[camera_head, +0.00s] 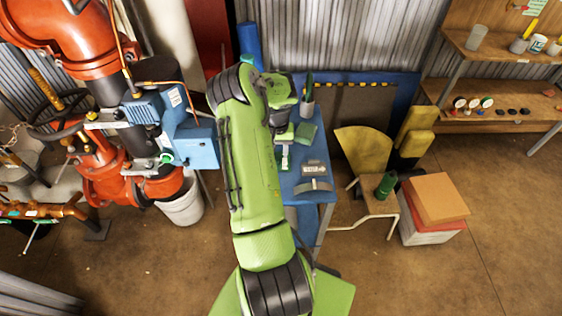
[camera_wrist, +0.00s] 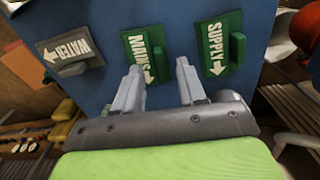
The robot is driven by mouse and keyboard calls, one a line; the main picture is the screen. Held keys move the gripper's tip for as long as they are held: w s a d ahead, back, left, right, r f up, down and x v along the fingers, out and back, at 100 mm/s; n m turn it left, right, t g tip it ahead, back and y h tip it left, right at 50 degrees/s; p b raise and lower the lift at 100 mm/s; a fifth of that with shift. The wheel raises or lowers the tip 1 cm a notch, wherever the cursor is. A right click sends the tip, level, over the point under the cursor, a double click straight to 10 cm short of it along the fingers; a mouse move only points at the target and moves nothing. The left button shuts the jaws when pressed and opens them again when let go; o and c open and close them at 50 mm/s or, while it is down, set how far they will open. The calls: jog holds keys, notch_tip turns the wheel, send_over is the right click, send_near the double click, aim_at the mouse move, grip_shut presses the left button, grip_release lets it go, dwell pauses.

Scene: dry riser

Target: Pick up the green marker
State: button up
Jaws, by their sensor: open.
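Two green markers with white lettering and raised green grips lie on the blue table (camera_wrist: 100,18). The one lettered MAINS (camera_wrist: 137,42) is in the middle of the wrist view, and the one lettered SUPPLY (camera_wrist: 214,38) is to its right. A grey WATER marker (camera_wrist: 65,50) lies to the left in the wrist view. In the head view my arm hides part of the tabletop.
A pen holder (camera_head: 307,106) stands at the table's far end. A blue machine on red pipes (camera_head: 172,130) is close on the left. A yellow chair (camera_head: 362,150) and stacked boxes (camera_head: 435,205) stand on the right.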

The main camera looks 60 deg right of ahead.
aim_at(283, 160)
notch_tip(283, 160, down, 2)
jog(key=shift+f, duration=0.25)
grip_shut()
